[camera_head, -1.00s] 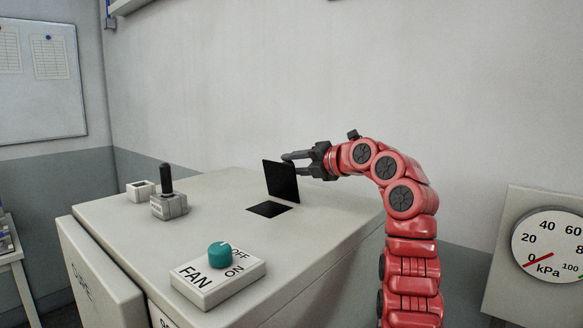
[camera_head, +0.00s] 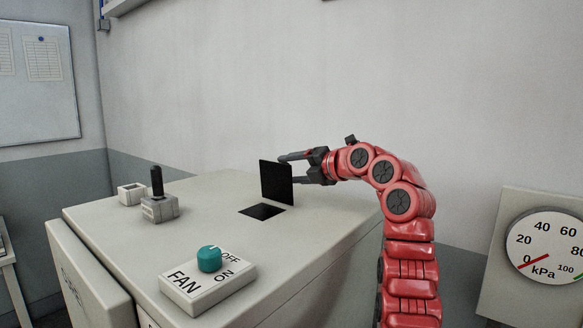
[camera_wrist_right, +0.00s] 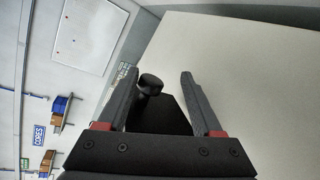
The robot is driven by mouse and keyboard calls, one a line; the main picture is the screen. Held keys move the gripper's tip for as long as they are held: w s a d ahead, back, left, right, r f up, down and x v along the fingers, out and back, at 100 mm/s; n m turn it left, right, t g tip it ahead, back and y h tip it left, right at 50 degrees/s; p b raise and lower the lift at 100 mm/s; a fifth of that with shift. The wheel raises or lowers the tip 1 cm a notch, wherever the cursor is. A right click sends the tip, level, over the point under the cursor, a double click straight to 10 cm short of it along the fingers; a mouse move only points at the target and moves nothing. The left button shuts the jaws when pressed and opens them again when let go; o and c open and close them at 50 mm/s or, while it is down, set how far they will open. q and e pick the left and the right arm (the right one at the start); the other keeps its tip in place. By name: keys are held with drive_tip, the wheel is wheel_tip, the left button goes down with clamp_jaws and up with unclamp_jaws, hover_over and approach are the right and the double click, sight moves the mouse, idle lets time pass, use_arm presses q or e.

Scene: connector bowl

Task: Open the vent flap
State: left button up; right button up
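The vent flap (camera_head: 276,182) is a thin black square plate, standing about upright above a dark square opening (camera_head: 262,211) in the cabinet top. My right gripper (camera_head: 291,169) is at the flap's right side, its two dark fingers apart. In the right wrist view the fingers of my right gripper (camera_wrist_right: 160,88) are spread, with the dark flap (camera_wrist_right: 163,117) and a round black knob (camera_wrist_right: 150,84) between them. The knob lies close to the left finger; I cannot tell whether they touch. My left gripper is not in view.
On the pale cabinet top (camera_head: 190,222) stand a teal FAN knob (camera_head: 209,259) on its base, a grey block with a black lever (camera_head: 158,196) and a small white box (camera_head: 131,193). A kPa gauge (camera_head: 547,247) is at the right.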

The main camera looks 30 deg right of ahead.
drive_tip(key=shift+a+r, duration=0.1)
drive_tip(key=shift+s+r, duration=0.1)
drive_tip(key=b+v, duration=0.4)
drive_tip(key=v, duration=1.3)
drive_tip(key=shift+b, duration=0.3)
